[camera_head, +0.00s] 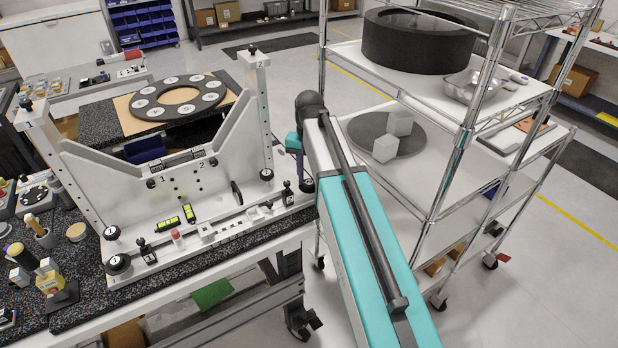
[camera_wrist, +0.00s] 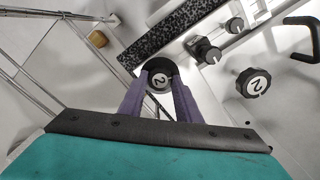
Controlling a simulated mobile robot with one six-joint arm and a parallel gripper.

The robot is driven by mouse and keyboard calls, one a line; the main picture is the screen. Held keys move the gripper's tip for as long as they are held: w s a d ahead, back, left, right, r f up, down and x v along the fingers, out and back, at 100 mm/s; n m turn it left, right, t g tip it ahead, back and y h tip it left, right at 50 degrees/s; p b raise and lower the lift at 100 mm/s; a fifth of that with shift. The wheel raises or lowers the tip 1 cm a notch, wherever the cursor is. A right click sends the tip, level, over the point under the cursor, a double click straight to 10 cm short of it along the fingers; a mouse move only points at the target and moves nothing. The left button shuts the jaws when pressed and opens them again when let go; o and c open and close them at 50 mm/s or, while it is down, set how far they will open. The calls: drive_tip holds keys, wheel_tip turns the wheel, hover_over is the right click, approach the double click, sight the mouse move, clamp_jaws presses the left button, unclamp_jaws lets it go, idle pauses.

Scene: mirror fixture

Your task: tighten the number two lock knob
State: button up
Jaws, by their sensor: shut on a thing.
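In the wrist view, a round black knob with a white face marked 2 (camera_wrist: 160,80) sits between the purple fingertips of my gripper (camera_wrist: 160,88), which is shut on it. A second black knob marked 2 (camera_wrist: 253,83) stands to the right, apart from the fingers. In the head view, the pale grey fixture (camera_head: 215,190) stands on the bench. The gripped knob (camera_head: 307,186) shows as a dark edge at the fixture's front right corner, beside my arm. The other right-hand knob (camera_head: 267,174) is farther back.
Two matching knobs (camera_head: 118,264) are at the fixture's left end. A black toggle clamp (camera_head: 288,193) stands close to the gripped knob; in the wrist view a black clamp (camera_wrist: 205,50) lies right of the fingers. A wire shelf cart (camera_head: 465,130) stands right of my arm.

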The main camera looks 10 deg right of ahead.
sight(309, 182)
drive_tip(key=m, duration=1.4)
idle(0.4)
drive_tip(key=o, duration=1.1)
drive_tip(key=shift+c, duration=0.2)
drive_tip(key=shift+r+b, duration=0.15)
drive_tip(key=shift+b, duration=0.15)
wheel_tip(309, 182, up, 14)
drive_tip(key=b, duration=0.3)
drive_tip(key=shift+f+b, duration=0.25)
drive_tip(key=shift+b, duration=0.1)
drive_tip(key=shift+f, duration=0.1)
